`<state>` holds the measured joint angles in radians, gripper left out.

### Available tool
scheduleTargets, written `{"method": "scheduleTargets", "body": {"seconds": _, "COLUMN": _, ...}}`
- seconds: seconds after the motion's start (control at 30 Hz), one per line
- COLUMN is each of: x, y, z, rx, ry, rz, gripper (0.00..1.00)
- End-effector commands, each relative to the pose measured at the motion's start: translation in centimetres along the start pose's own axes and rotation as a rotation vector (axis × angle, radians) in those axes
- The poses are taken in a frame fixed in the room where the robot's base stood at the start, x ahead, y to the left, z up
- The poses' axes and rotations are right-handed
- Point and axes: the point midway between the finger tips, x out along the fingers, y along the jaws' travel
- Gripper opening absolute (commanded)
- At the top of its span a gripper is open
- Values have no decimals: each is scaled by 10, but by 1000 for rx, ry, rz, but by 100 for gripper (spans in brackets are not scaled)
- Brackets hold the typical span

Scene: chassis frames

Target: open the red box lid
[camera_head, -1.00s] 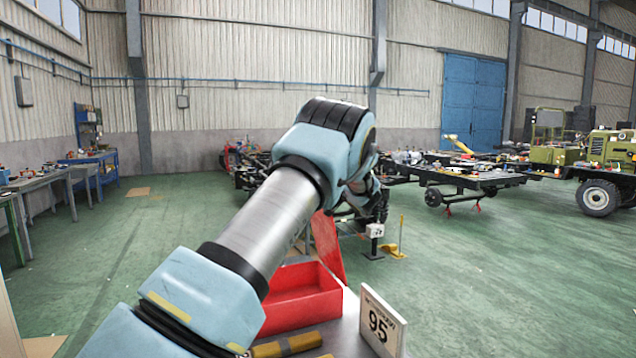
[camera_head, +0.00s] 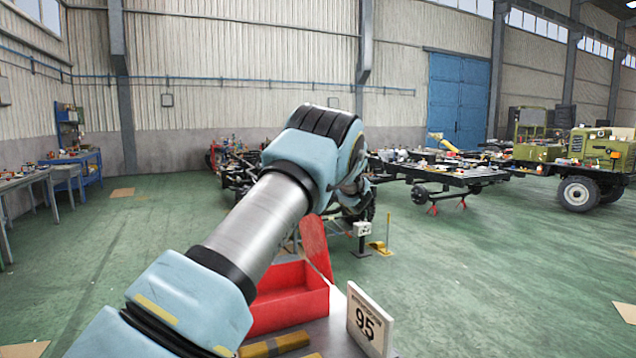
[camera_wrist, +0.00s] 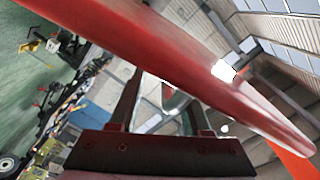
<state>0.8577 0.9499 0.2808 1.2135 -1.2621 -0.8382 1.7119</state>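The red box (camera_head: 291,302) stands on the table in the head view, partly hidden behind my arm. Its red lid (camera_head: 316,247) is raised, standing steeply at the box's back right side. In the wrist view the lid (camera_wrist: 190,62) appears as a large red panel running diagonally across, very close to the camera. My gripper (camera_wrist: 163,92) shows there with its two dark fingers spread apart and nothing visibly held between them. The fingers point at the lid panel; I cannot tell whether they touch it. My arm hides the gripper in the head view.
A white sign marked 95 (camera_head: 370,321) stands on the table right of the box. Yellow-brown bars (camera_head: 275,344) lie in front of the box. Beyond are a black vehicle chassis (camera_head: 440,175), a green truck (camera_head: 590,160) and open green floor.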

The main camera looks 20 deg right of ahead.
Motion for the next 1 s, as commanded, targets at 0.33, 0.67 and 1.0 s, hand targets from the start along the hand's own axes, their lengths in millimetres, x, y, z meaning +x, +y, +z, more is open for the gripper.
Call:
{"method": "scheduleTargets", "body": {"seconds": 0.33, "x": -6, "y": -2, "z": -1, "rx": -2, "ry": 3, "rz": -5, "gripper": 47}}
{"method": "scheduleTargets", "body": {"seconds": 0.67, "x": -67, "y": 1, "z": 0, "rx": -3, "ry": 4, "rz": -2, "gripper": 47}}
{"method": "scheduleTargets", "body": {"seconds": 1.0, "x": -106, "y": -1, "z": 0, "rx": -1, "ry": 2, "rz": -3, "gripper": 47}}
